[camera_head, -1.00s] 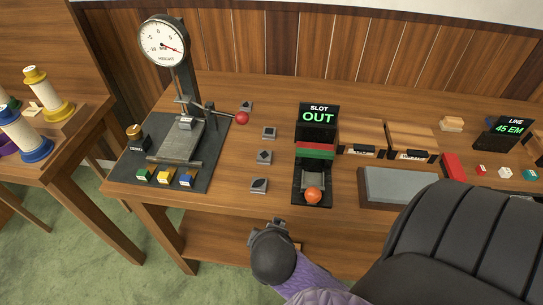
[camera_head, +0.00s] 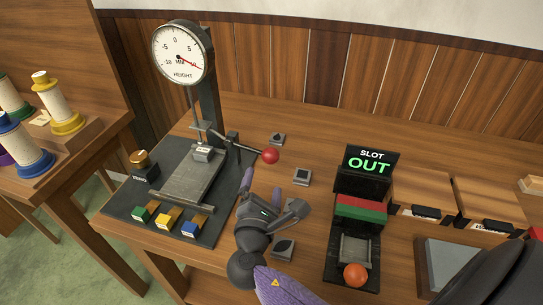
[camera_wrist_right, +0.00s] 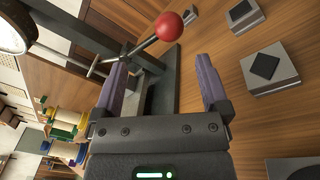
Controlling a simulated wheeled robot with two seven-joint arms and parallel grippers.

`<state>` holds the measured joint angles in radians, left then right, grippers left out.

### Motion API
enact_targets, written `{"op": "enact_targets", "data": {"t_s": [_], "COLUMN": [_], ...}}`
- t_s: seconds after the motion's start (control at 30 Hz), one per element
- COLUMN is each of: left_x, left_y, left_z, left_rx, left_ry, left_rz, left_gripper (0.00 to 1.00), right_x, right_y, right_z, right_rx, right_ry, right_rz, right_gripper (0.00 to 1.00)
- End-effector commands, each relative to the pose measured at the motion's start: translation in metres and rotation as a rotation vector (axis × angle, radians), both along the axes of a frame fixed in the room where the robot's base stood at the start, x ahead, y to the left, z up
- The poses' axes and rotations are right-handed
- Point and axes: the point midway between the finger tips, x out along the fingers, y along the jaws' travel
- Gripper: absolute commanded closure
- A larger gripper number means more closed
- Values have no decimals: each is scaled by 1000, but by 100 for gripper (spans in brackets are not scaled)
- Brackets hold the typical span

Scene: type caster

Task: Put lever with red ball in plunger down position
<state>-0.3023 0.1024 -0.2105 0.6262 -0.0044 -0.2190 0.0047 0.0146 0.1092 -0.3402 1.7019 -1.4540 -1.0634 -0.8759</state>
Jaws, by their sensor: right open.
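The lever with the red ball (camera_head: 270,156) sticks out to the right from the gauge stand, its thin rod tilting slightly down toward the ball. The stand carries a round white HEIGHT dial (camera_head: 183,53) over a dark base with a metal plate (camera_head: 190,183). My right gripper (camera_head: 270,199) is open and empty, in front of and below the ball, apart from it. In the right wrist view the red ball (camera_wrist_right: 169,26) lies ahead of the open fingers (camera_wrist_right: 160,76), above the gap between them. The left gripper is not in view.
Green, yellow and blue blocks (camera_head: 167,219) line the base's front edge, with a brass knob (camera_head: 141,160) at left. Small grey tiles (camera_head: 302,176) lie right of the stand. The SLOT OUT unit (camera_head: 369,162) with an orange ball (camera_head: 355,275) stands further right.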

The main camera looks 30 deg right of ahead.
Motion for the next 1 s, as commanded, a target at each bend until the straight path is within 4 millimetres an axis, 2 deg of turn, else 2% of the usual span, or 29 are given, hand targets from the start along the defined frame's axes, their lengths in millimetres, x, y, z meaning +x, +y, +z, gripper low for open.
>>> {"op": "enact_targets", "data": {"t_s": [0.03, 0.17, 0.5, 0.6, 0.93, 1.0], "left_x": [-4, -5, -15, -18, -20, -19], "left_y": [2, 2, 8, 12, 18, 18], "left_z": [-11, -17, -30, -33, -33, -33], "left_rx": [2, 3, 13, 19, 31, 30], "left_ry": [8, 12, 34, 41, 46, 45], "left_rz": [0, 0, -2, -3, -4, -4], "left_gripper": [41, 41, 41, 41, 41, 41], "right_x": [0, 3, 59, 70, 75, 75], "right_y": [0, -3, -52, -60, -66, -65], "right_z": [-13, -19, -17, -17, -16, -16], "right_rx": [0, -2, 0, 0, 2, 2], "right_ry": [4, 5, 4, 5, 5, 5], "right_rz": [0, 0, -3, -1, -1, -1], "right_gripper": [5, 5, 5, 5, 5, 20]}}
